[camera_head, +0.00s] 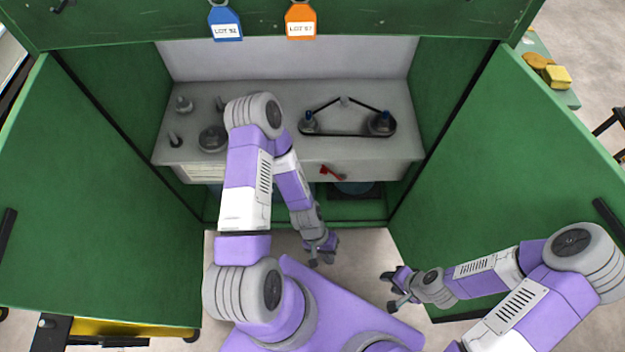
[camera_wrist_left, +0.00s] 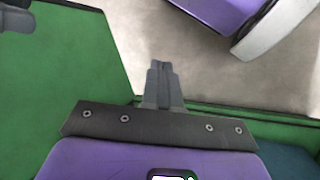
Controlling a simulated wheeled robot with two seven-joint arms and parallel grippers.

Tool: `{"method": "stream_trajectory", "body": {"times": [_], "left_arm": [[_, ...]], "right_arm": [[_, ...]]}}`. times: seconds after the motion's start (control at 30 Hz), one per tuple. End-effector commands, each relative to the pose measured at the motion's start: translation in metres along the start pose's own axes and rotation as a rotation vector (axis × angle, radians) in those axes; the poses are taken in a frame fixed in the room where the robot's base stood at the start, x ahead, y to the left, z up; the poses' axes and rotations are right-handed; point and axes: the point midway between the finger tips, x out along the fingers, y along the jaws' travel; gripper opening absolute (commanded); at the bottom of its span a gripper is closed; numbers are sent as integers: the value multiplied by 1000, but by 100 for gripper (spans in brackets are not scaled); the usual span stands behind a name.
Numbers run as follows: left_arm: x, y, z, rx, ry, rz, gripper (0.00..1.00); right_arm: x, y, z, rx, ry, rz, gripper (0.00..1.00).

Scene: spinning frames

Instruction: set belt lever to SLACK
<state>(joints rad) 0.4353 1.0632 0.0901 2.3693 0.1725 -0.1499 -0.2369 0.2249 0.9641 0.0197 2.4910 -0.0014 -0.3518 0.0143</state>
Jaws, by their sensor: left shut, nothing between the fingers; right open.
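The red belt lever (camera_head: 331,173) is on the front face of the grey machine deck (camera_head: 375,160) inside the green cabinet. A black belt (camera_head: 345,133) runs round two pulleys and a small middle post on the deck above it. My left gripper (camera_head: 313,262) is shut and empty, below and in front of the lever, apart from it. Its closed fingers show in the left wrist view (camera_wrist_left: 161,75), pointing toward the floor. My right gripper (camera_head: 388,291) is open and empty, low and to the right, outside the cabinet. Any SLACK marking is too small to read.
The cabinet doors stand open, left (camera_head: 90,200) and right (camera_head: 510,150). My left arm hides part of the deck. A round part (camera_head: 212,138) and small posts stand at the deck's left. A blue tag (camera_head: 226,22) and an orange tag (camera_head: 300,20) hang above.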

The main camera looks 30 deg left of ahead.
Motion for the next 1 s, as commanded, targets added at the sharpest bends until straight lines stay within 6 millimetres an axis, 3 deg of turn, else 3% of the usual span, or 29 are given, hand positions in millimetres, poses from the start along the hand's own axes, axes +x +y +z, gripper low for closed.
{"method": "stream_trajectory", "body": {"times": [0.1, 0.27, 0.37, 0.47, 0.6, 0.7, 0.83, 0.9, 1.0], "left_arm": [[27, -9, 3, -99, -115, 138, 0], [44, -2, -14, -211, -170, 459, 0], [42, -1, -44, -278, -98, 707, 0], [29, -14, -85, -342, 69, 953, 0], [-2, -67, -140, -423, 432, 1210, 0], [-24, -117, -164, -470, 706, 1299, 0], [-44, -171, -175, -512, 976, 1328, 0], [-51, -189, -176, -522, 1063, 1325, 0], [-55, -200, -176, -529, 1121, 1321, 0]], "right_arm": [[8, 3, 0, 0, 0, 0, 43], [17, 6, -1, 0, 0, 0, 43], [23, 8, -1, 0, 0, 0, 43], [28, 10, -1, 0, 0, 0, 43], [34, 13, -2, 0, 0, 0, 43], [38, 14, -2, 0, 0, 0, 43], [40, 15, -2, 0, 0, 0, 43], [41, 15, -2, 0, 0, 0, 43], [41, 15, -2, 0, 0, 0, 43]]}}
